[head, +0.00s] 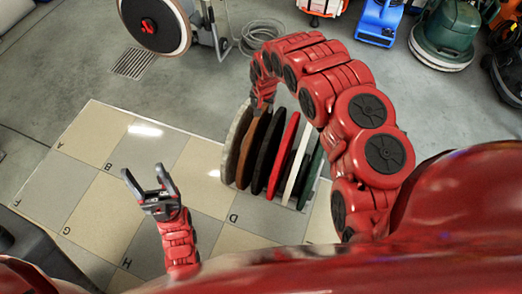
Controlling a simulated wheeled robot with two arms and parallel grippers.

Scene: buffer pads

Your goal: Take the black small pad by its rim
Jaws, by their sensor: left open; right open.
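Several round pads stand on edge in a row, with grey, brown, dark, red, white and green ones. Two dark discs show between the brown pad (246,152) and the red pad (283,155); I take the black small pad (268,155) to be one of them, but cannot tell their sizes apart. My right arm arches over the row from the right. My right gripper (262,107) is at the top rims of the brown and dark pads, open, its fingers largely hidden; contact cannot be told. My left gripper (148,180) is open and empty, left of the row, above the tiles.
The grey pad (233,145) ends the row on the left, the green pad (313,178) on the right. A lettered tile floor (95,185) lies clear to the left. A large wheel (152,22), a coiled hose (262,33) and cleaning machines (445,35) stand at the back.

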